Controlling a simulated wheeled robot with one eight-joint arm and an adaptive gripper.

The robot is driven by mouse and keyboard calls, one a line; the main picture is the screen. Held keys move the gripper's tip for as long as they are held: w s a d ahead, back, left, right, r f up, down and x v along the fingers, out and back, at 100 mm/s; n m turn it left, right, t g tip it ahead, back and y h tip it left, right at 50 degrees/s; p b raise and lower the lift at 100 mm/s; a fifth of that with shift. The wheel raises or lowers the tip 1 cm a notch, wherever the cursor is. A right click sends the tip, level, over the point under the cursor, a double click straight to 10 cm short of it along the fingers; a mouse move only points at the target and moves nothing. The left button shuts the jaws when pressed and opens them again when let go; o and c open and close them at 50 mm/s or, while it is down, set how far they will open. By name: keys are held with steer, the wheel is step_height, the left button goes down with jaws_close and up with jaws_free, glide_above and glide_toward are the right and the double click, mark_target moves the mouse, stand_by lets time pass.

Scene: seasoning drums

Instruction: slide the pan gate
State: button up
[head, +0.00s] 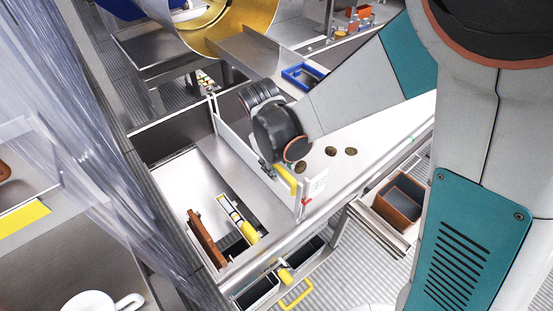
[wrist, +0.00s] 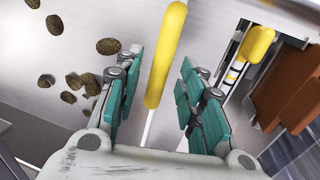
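The pan gate (head: 240,138) is a thin pale upright plate across the long metal pan. Its yellow handle (head: 286,180) is at the near end; in the wrist view the handle (wrist: 166,50) stands upright between my fingers. My gripper (wrist: 161,78) is open, with teal pads on either side of the handle and a visible gap to each. In the head view my gripper (head: 279,160) comes down at the handle, and its fingers are mostly hidden behind the wrist. Several brown lumps (wrist: 108,46) lie on the pan floor at the left in the wrist view.
A brown scraper (head: 207,240) and a yellow-handled tool (head: 238,217) lie at the pan's left end. A brown bin (head: 399,198) sits right of the pan. A clear strip curtain (head: 100,130) hangs at left.

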jaws_close()
step_height(320, 180, up, 6)
steer(key=p, duration=0.3)
stand_by(0.3)
jaws_free()
steer(key=shift+f, duration=0.1)
